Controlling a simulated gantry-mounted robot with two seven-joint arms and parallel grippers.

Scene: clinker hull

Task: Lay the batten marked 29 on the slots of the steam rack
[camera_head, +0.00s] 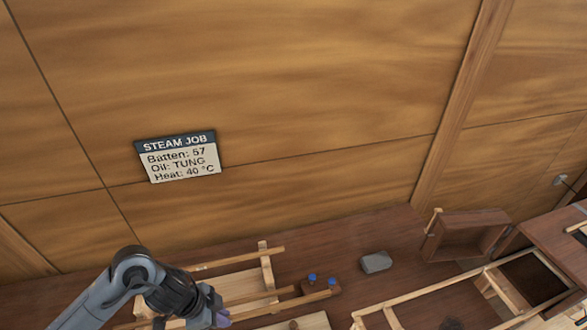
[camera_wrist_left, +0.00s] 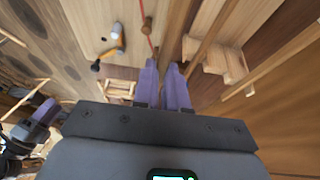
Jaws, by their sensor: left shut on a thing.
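My left gripper (camera_head: 215,314) is low in the head view, in front of the wooden rack. In the left wrist view its purple fingers (camera_wrist_left: 163,84) are close together on a thin wooden batten (camera_wrist_left: 178,38), which runs up and away from the fingertips. No number on it is readable. What looks like the steam rack (camera_head: 266,265), a pale frame with upright end pieces, stands low in the head view, partly behind my arm. A slotted pale wooden piece (camera_wrist_left: 228,62) shows right of the fingers. My right gripper seems to show at the left wrist view's edge (camera_wrist_left: 42,117), its jaws unclear.
The wall sign (camera_head: 178,157) reads "Batten: 57, Oil: TUNG, Heat: 40 °C". Two blue knobs (camera_head: 312,277) sit beside the rack. A grey block (camera_head: 376,262) and an open wooden box (camera_head: 466,236) stand to the right. A yellow-orange tool (camera_wrist_left: 118,38) lies upper left in the wrist view.

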